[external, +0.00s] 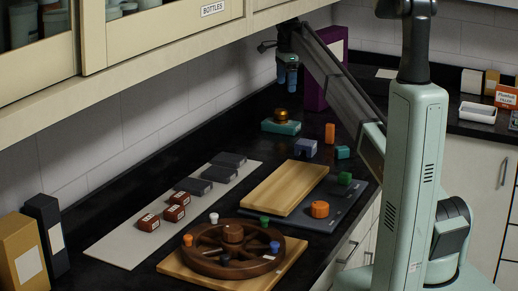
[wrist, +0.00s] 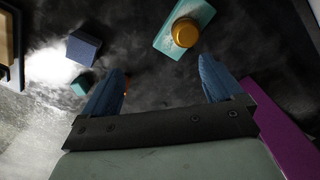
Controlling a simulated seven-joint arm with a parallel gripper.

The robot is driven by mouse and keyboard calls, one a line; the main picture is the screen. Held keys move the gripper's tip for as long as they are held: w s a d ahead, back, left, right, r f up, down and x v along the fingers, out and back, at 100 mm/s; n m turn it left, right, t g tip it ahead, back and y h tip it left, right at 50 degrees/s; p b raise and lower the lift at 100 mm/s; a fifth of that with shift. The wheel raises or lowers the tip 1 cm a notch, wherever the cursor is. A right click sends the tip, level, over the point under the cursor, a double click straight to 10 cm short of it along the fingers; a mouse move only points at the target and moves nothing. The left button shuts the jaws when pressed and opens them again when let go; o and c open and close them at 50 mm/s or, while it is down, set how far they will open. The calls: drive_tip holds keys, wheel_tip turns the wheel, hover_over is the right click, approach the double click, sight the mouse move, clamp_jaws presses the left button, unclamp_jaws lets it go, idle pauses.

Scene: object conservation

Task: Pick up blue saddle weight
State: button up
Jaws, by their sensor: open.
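The blue saddle weight, as I take it, is the blue-grey block (external: 305,148) standing on the black counter. In the wrist view it is the dark blue block (wrist: 84,46) at upper left, outside the jaws. My gripper (external: 287,80) points down with blue fingers, high above the counter at the back.
A teal base (external: 292,129) with a gold knob stands near the blue block. An orange block (external: 330,133) and a small teal block (external: 342,152) stand to its right. A wooden board (external: 286,188) lies in front. A purple box (external: 314,92) is behind; cabinets overhang the left.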

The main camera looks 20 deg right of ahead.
drive_tip(key=s+f+n, duration=0.1)
drive_tip(key=s, duration=1)
drive_tip(key=n, duration=0.4)
hover_over(306, 142)
drive_tip(key=f, duration=0.2)
drive_tip(key=n, duration=0.4)
drive_tip(key=shift+n, duration=0.4)
wheel_tip(306, 142, down, 14)
drive_tip(key=shift+s+a+r, duration=0.1)
drive_tip(key=shift+s+r, duration=0.05)
drive_tip(key=shift+c, duration=0.2)
drive_tip(key=c, duration=1.3)
